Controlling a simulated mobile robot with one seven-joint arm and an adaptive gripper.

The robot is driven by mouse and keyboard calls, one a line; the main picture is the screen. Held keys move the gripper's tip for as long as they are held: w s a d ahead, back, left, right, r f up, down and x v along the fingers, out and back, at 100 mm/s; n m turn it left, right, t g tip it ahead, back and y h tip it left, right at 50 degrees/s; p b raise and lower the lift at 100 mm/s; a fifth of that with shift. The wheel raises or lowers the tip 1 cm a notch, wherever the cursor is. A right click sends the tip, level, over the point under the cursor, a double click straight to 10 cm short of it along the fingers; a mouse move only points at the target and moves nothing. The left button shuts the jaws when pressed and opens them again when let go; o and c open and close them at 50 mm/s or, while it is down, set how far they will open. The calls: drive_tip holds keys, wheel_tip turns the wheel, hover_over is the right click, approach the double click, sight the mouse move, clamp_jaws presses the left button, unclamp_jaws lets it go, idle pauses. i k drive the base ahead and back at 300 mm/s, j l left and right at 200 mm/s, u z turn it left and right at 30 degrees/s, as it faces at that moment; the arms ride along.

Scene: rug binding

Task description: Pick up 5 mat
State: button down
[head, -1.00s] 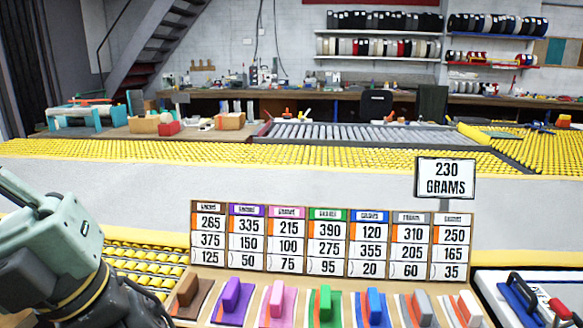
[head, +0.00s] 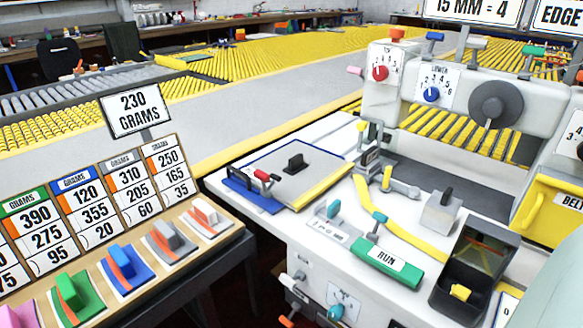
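A row of small mats with block handles lies on the sloping wooden board at the lower left of the head view. I see a green mat (head: 75,302), a blue mat (head: 125,272), a grey mat (head: 172,247) and a white mat (head: 208,220), each with an orange stripe. A pink block shows in part at the lower left corner. No mat in view is visibly marked 5, so I cannot tell from the picture which one that is. My gripper is not in view; a pale green part at the lower right corner looks like my arm.
Number cards stand behind the mats, under a "230 GRAMS" sign (head: 138,111). To the right is a white machine (head: 480,75) with dials and a green RUN block (head: 388,262). A grey plate with a black handle (head: 295,163) lies on its table. A dark gap separates board and machine.

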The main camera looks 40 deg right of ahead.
sight(305, 171)
drive_tip(key=l+z, duration=0.25)
drive_tip(key=z, duration=0.2)
drive_tip(key=i+l+z, duration=0.15)
drive_tip(key=z, duration=0.35)
drive_tip(key=i+l+z, duration=0.15)
drive_tip(key=l+z, duration=0.15)
drive_tip(key=z, duration=0.15)
